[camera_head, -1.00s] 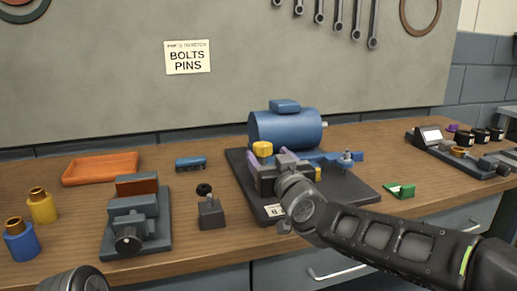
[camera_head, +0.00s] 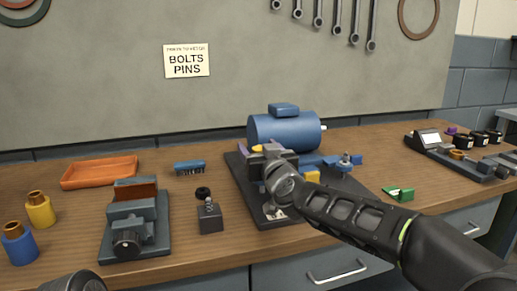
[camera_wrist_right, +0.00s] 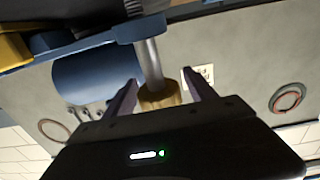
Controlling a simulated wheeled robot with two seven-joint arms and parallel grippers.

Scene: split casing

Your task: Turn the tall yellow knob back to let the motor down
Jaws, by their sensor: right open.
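The blue motor (camera_head: 285,131) sits over the dark base plate (camera_head: 335,213) on the bench. The tall yellow knob (camera_head: 257,148) is just in front of the motor, mostly hidden by my right gripper in the head view. In the right wrist view the knob (camera_wrist_right: 160,98) shows as a yellow-brown cylinder on a grey metal shaft (camera_wrist_right: 150,62). My right gripper (camera_wrist_right: 160,82) is open, with one purple finger on each side of the knob and a visible gap to each. My left gripper is not in view; only a dark part of my left arm shows at the bottom left.
A grey vise (camera_head: 135,225), a small grey block (camera_head: 210,217) and a black ring (camera_head: 203,193) stand left of the plate. An orange tray (camera_head: 100,172) and blue and yellow bottles are farther left. A green part (camera_head: 399,194) lies to the right.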

